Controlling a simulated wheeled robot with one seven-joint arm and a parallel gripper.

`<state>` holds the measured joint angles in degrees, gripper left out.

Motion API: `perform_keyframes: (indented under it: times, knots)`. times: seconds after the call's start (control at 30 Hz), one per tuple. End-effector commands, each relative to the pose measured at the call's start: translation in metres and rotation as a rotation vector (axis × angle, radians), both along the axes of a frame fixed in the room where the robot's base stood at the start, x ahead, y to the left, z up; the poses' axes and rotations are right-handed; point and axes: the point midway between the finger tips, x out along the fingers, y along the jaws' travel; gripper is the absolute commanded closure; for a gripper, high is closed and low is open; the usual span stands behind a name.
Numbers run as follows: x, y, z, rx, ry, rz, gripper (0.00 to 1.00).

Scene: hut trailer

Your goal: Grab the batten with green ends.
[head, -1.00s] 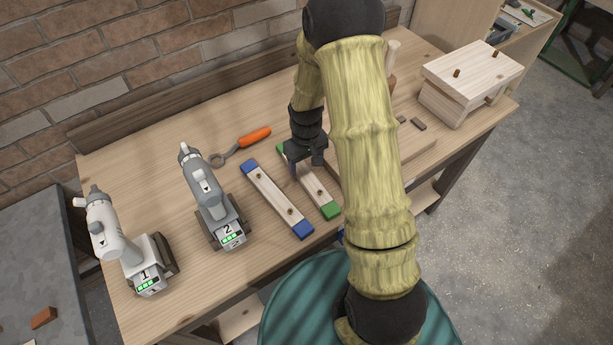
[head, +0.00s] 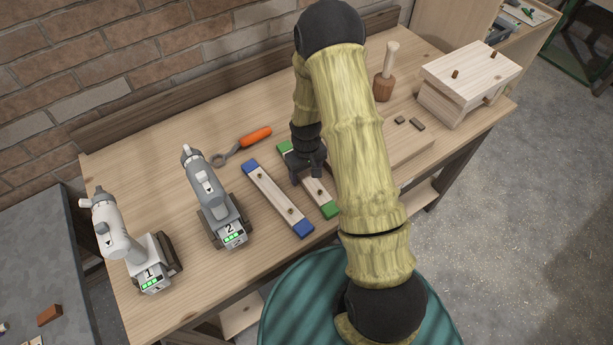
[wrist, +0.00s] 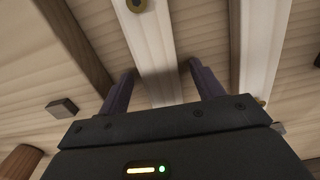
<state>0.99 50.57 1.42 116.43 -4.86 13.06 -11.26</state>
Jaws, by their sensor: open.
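The batten with green ends (head: 318,194) lies on the workbench, its middle partly hidden by my gripper (head: 307,178). Its two green ends show beyond my gripper. The batten with blue ends (head: 275,197) lies to its left, roughly parallel. In the wrist view, my gripper (wrist: 161,72) is open, with one dark purple finger on either side of a pale batten (wrist: 150,45). A brass-ringed hole shows on that batten. Its ends are out of the wrist view. I cannot tell whether the fingers touch it or how far above the bench they are.
Two grey drills, numbered 1 (head: 125,240) and 2 (head: 213,198), stand at the left. An orange-handled tool (head: 254,137) lies behind the battens. A wooden mallet (head: 385,86), small dark blocks (head: 417,125) and a wooden box-like piece (head: 462,85) are at the right.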

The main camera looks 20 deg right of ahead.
Motion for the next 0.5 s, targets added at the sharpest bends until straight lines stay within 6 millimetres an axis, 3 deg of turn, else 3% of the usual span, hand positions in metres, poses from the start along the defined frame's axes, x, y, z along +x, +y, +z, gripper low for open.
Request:
perform_keyframes:
  times: [0.07, 0.3, 0.5]
  knots:
    - [0.0000, 0.0000, 0.0001, 0.000, 0.000, 0.000, 0.38]
    - [0.0000, -0.0001, 0.0002, 0.000, 0.000, 0.000, 0.85]
    - [0.0002, 0.0000, 0.0005, 0.000, -0.001, 0.000, 0.86]
